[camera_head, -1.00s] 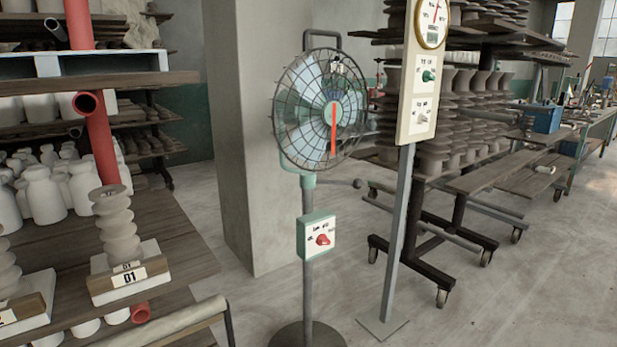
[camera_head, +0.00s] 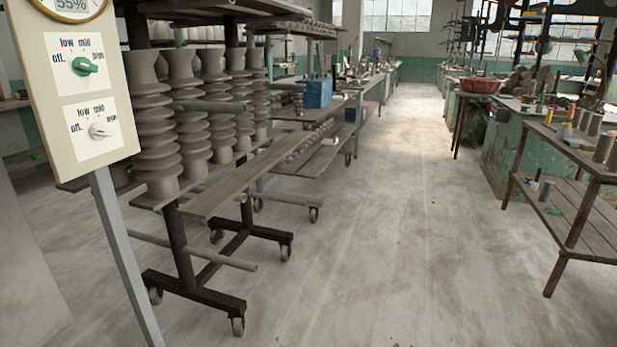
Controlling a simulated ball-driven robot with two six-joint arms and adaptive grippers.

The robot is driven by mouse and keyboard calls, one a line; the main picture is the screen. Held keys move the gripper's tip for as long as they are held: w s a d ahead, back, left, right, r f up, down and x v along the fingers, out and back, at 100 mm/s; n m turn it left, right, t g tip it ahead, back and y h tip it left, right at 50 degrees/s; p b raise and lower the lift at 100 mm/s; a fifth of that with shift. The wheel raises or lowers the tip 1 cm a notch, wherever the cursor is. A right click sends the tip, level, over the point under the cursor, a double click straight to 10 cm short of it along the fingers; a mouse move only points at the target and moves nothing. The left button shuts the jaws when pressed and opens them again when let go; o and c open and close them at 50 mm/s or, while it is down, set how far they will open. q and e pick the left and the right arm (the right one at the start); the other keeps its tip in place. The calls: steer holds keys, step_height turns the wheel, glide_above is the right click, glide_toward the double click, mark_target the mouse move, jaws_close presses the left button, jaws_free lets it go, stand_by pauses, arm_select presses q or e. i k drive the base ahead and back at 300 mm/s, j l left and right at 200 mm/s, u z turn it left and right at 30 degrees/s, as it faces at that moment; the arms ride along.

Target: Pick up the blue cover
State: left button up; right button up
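I cannot make out a blue cover for certain in the head view. A blue box-like thing (camera_head: 318,93) stands on the bench beyond the rack, and a second, smaller blue thing (camera_head: 356,112) shows just right of it. Both are far off, and too small to tell whether either has a separate cover. Neither of my grippers is in view.
A control panel (camera_head: 84,88) on a post stands close at left. A wheeled rack (camera_head: 195,290) of stacked clay pieces is beside it. A wooden table (camera_head: 565,140) and a red bowl (camera_head: 480,85) are at right. The middle aisle floor (camera_head: 390,230) is clear.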

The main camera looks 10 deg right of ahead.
mark_target(318, 94)
steer(key=i+l+z, duration=0.3)
steer(key=i, duration=0.2)
steer(key=i+l+z, duration=0.15)
steer(key=i+z, duration=0.15)
steer(key=i, duration=0.2)
steer(key=i+z, duration=0.3)
steer(key=i, duration=0.2)
